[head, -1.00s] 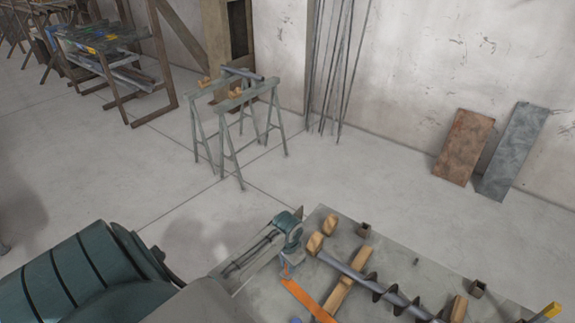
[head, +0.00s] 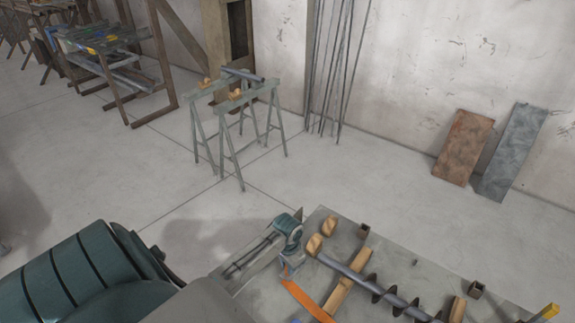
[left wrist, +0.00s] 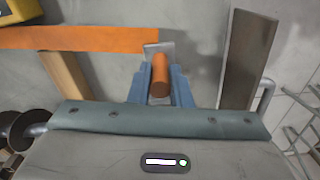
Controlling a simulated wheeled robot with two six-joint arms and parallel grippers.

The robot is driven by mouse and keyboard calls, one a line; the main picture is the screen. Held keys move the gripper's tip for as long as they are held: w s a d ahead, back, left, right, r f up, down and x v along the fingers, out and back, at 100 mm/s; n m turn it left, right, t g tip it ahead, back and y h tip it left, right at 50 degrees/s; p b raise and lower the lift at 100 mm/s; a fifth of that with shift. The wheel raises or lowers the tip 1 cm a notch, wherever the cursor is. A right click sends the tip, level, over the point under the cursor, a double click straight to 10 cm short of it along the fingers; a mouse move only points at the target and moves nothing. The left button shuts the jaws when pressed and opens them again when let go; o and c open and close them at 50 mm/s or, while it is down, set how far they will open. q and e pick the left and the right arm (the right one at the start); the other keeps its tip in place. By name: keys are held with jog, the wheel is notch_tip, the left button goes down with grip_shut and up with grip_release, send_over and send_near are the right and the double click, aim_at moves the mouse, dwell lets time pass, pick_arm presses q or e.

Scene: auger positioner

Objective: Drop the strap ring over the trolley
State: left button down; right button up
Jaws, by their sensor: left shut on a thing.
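My left gripper (head: 288,270) is low at the left end of the metal work surface. In the left wrist view its two blue fingers (left wrist: 161,88) are closed around an orange rounded piece (left wrist: 160,76). A flat orange strap (head: 306,300) runs from beside this gripper toward the lower right. In the left wrist view the strap (left wrist: 75,39) stretches left from a small grey plate just beyond the fingertips. I cannot tell whether the held piece joins the strap, and I cannot make out a ring shape. I cannot single out the trolley. My right gripper is not in view.
An auger (head: 362,279) lies across wooden blocks (head: 338,296) on the grey work surface (head: 347,226). Short square posts (head: 364,229) stand on it. Green trestles (head: 233,130) stand on open floor behind. Metal sheets (head: 464,147) lean on the wall. A grey upright plate (left wrist: 247,60) is right of the fingers.

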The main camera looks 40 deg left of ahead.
pick_arm(q)
jog(key=shift+p, duration=0.45)
dwell(0.5)
jog(key=shift+f+b, duration=0.75)
jog(key=shift+f, duration=0.65)
jog(key=shift+f+b, duration=0.6)
jog(key=shift+f, duration=0.55)
jog(key=c, duration=1.3)
grip_release()
jog(key=shift+o, duration=0.2)
jog(key=shift+r, duration=0.1)
notch_tip(320, 180, up, 9)
jog(key=shift+r+b, duration=0.15)
jog(key=shift+b, duration=1)
jog(key=shift+r, duration=0.7)
